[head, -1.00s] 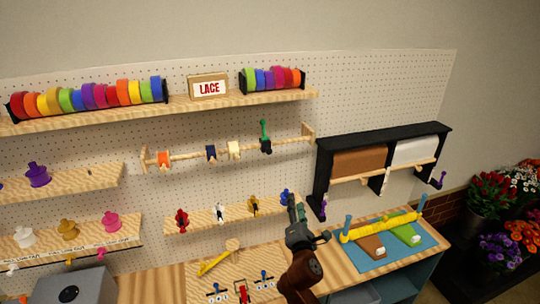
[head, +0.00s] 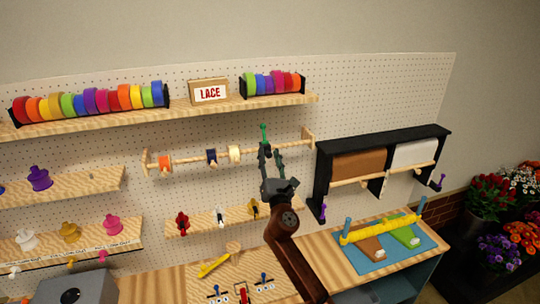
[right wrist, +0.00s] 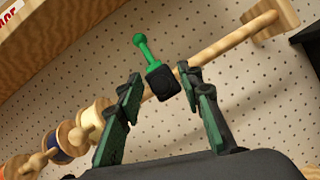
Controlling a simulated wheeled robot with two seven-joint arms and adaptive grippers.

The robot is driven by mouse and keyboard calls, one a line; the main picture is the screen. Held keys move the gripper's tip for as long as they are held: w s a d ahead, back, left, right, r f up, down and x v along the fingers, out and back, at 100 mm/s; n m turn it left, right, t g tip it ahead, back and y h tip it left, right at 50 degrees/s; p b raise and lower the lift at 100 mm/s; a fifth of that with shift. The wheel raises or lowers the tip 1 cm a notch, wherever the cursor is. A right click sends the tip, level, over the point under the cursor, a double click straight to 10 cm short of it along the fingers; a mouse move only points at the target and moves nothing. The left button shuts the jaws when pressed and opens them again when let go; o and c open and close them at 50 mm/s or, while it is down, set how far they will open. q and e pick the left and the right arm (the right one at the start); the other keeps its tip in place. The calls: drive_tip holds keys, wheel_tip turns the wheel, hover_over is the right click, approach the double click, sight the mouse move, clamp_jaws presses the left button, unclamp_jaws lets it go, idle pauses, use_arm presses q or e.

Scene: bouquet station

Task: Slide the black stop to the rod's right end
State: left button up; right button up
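The black stop (head: 266,148) with its green knobbed handle sits on the wooden rod (head: 293,145), right of the spools and short of the rod's right end bracket (head: 308,135). In the right wrist view the black stop (right wrist: 163,84) shows as a dark block on the rod, its green handle sticking up. My right gripper (head: 272,154) is just below and in front of the stop. In the right wrist view my right gripper (right wrist: 161,78) is open, one finger on each side of the stop, with gaps visible. My left gripper is not in view.
An orange spool (head: 165,161), a navy spool (head: 212,157) and a cream spool (head: 235,154) hang on the rod to the left. The rod is bare between the stop and the right bracket. A black paper-roll rack (head: 322,175) stands farther right. A ribbon shelf (head: 205,104) runs above.

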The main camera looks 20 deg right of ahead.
drive_tip(key=shift+w, duration=0.1)
drive_tip(key=shift+c, duration=0.7)
clamp_jaws()
drive_tip(key=shift+r, duration=0.1)
